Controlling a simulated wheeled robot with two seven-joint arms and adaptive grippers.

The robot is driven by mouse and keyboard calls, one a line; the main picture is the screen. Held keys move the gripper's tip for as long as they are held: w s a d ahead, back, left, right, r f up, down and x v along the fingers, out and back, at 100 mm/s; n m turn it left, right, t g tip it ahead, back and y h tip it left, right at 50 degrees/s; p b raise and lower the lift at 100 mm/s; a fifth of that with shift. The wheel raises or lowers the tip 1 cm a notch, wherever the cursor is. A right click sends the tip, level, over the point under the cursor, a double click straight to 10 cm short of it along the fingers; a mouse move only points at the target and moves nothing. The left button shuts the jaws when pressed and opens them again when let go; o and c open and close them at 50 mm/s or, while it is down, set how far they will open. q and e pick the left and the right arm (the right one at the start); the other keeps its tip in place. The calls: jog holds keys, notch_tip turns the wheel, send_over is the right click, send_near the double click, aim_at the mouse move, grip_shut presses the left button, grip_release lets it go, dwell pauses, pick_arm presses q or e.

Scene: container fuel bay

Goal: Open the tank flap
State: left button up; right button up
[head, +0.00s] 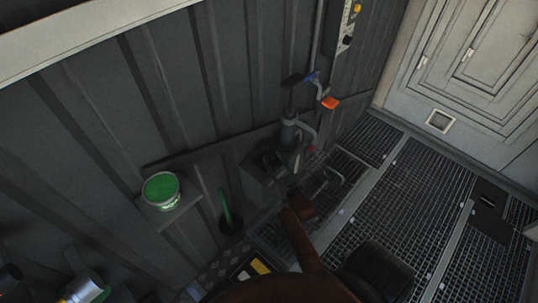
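A grey tank-like box (256,181) stands against the corrugated wall in the middle of the head view. A small dark part on its top (269,160) may be the flap; I cannot tell whether it is open. My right arm comes up from the bottom, and its dark gripper (292,194) is close to the box's right side. The fingers are small and dark, so I cannot tell whether they are open, shut or touching anything. My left gripper does not show.
A hand pump (289,130) with a black handle stands behind the box, beside a pipe with a blue lever (312,77) and an orange part (330,102). A green-filled bucket (161,190) sits on a left shelf. Grating floor (405,185) lies free to the right.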

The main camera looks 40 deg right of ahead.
jog(key=shift+w+d, duration=0.25)
jog(key=shift+w, duration=0.4)
jog(key=shift+w+d, duration=0.2)
jog(key=shift+w, duration=0.4)
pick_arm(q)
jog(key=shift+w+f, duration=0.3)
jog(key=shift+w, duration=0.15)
pick_arm(e)
grip_shut()
